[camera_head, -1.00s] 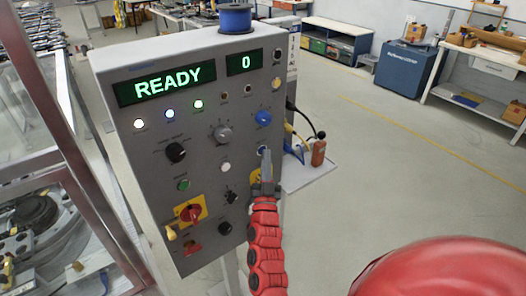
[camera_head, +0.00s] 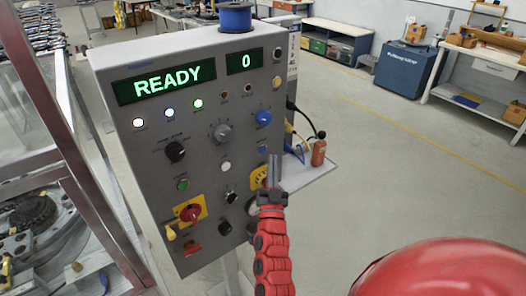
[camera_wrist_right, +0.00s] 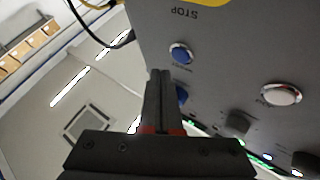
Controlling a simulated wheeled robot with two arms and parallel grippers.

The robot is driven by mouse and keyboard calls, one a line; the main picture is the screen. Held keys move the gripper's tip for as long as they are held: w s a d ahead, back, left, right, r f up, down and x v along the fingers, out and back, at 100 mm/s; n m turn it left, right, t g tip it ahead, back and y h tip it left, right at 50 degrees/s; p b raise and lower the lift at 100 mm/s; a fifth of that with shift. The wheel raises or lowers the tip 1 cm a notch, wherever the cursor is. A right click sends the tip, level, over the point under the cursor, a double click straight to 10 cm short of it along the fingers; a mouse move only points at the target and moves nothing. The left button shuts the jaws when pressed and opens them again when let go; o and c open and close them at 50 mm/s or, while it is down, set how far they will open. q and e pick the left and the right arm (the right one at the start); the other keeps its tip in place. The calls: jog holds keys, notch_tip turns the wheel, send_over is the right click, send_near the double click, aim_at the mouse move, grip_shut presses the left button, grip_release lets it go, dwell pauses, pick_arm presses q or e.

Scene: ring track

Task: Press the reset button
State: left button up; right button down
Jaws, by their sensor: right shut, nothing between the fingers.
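The grey control panel (camera_head: 140,108) stands tilted in front of me, with READY and 0 lit on its displays. A small blue button (camera_head: 262,150) sits below a blue knob (camera_head: 263,118); its label is too small to read. In the right wrist view the blue button (camera_wrist_right: 181,54) shows uncovered, with the knob partly behind my fingers. My right gripper (camera_head: 273,157) is shut and empty, with its tips just right of the blue button in the head view and apparently apart from it. My left gripper is out of view.
A blue spool (camera_head: 235,17) sits on top. An orange bottle (camera_head: 318,152) and cables are at its right. Open floor lies further right.

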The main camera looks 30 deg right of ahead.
jog(key=s, duration=0.3)
jog(key=shift+s+d+r+b, duration=0.1)
jog(key=shift+s+d+b, duration=0.05)
jog(key=shift+s+b, duration=0.2)
dwell(0.5)
